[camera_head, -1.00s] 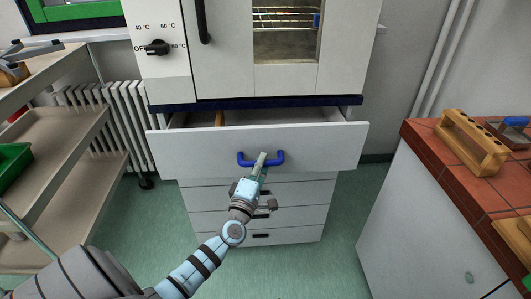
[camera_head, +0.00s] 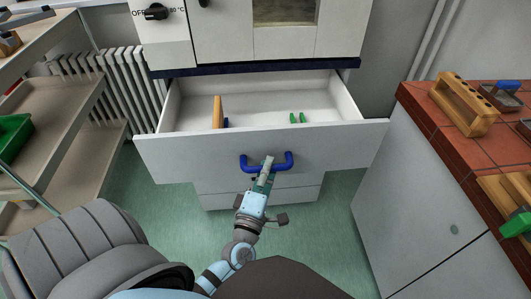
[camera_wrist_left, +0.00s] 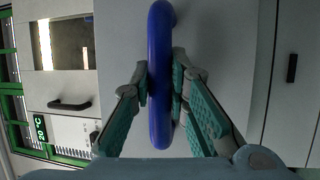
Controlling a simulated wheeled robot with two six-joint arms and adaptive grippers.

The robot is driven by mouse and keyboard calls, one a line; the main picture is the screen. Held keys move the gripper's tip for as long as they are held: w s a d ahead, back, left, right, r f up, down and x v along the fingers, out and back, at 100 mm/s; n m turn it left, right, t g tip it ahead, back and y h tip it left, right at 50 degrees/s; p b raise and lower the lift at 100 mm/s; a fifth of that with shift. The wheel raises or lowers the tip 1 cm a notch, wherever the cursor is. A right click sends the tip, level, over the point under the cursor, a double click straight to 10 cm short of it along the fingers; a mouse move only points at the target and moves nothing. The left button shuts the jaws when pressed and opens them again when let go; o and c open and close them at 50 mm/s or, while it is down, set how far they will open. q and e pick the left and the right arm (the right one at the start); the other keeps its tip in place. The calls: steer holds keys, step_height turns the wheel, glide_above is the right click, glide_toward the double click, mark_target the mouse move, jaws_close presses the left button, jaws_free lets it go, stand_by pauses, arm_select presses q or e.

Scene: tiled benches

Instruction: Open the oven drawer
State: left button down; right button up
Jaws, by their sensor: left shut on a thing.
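The white oven drawer (camera_head: 200,152) stands well out from the cabinet under the oven, and its inside shows from above. Its blue handle (camera_head: 284,166) is on the front panel. My left gripper (camera_head: 267,165) is shut on the handle's bar. In the left wrist view, the two green-padded fingers (camera_wrist_left: 160,88) close on the blue handle (camera_wrist_left: 160,45) from both sides. The oven (camera_head: 225,32) stands above the drawer. My right gripper is not in view.
Inside the drawer are a wooden piece (camera_head: 218,112) and small green things (camera_head: 297,118). A shelf cart (camera_head: 70,130) stands at left. A red-tiled bench (camera_head: 440,125) with a wooden rack (camera_head: 464,103) stands at right. Green floor shows below the drawer.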

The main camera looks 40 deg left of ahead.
arm_select(q)
steer(key=shift+s+d, duration=0.4)
steer(key=c, duration=1.5)
jaws_free()
steer(key=shift+c, duration=0.2)
